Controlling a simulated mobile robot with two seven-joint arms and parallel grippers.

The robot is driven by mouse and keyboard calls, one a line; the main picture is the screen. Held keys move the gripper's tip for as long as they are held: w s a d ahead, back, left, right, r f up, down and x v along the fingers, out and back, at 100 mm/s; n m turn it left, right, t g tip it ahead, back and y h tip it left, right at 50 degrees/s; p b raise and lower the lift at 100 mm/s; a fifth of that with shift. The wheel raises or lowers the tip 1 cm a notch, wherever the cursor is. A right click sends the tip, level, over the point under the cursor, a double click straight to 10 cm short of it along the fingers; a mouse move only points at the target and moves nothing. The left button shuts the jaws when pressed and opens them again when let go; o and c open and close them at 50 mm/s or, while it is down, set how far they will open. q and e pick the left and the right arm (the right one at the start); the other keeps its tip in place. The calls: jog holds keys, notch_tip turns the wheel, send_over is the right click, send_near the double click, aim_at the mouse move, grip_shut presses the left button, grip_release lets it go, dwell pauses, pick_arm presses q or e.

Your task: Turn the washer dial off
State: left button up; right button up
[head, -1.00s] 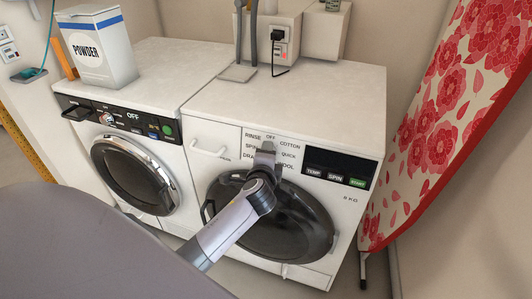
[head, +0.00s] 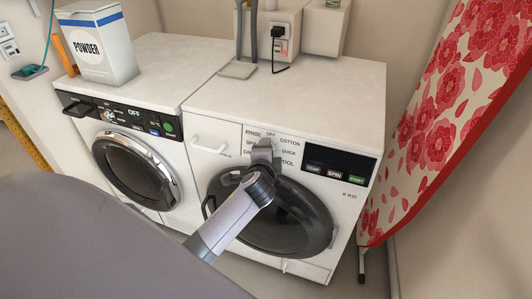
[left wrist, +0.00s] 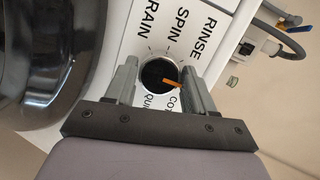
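The right-hand washer (head: 345,190) is white, with a dial panel ringed by labels. In the left wrist view its round black dial (left wrist: 151,74) has an orange pointer. The pointer aims right, between the RINSE and COTTON labels, its end close to the right finger. The OFF label is hidden there, but the head view shows OFF (head: 270,135) at the panel's top. My left gripper (left wrist: 158,82) is open, with one finger on each side of the dial; I cannot tell whether they touch it. In the head view this gripper (head: 263,148) covers the dial. My right gripper is not visible.
A second washer (head: 70,98) stands at the left, with a powder box (head: 97,48) on it. A socket box (head: 280,30) and pipes stand behind the right washer. A flowered ironing board (head: 450,100) leans at the right. The right washer's top is mostly clear.

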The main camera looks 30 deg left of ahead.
pick_arm(q)
jog(key=shift+o, duration=1.2)
jog(key=v, duration=0.7)
jog(key=shift+p, duration=0.4)
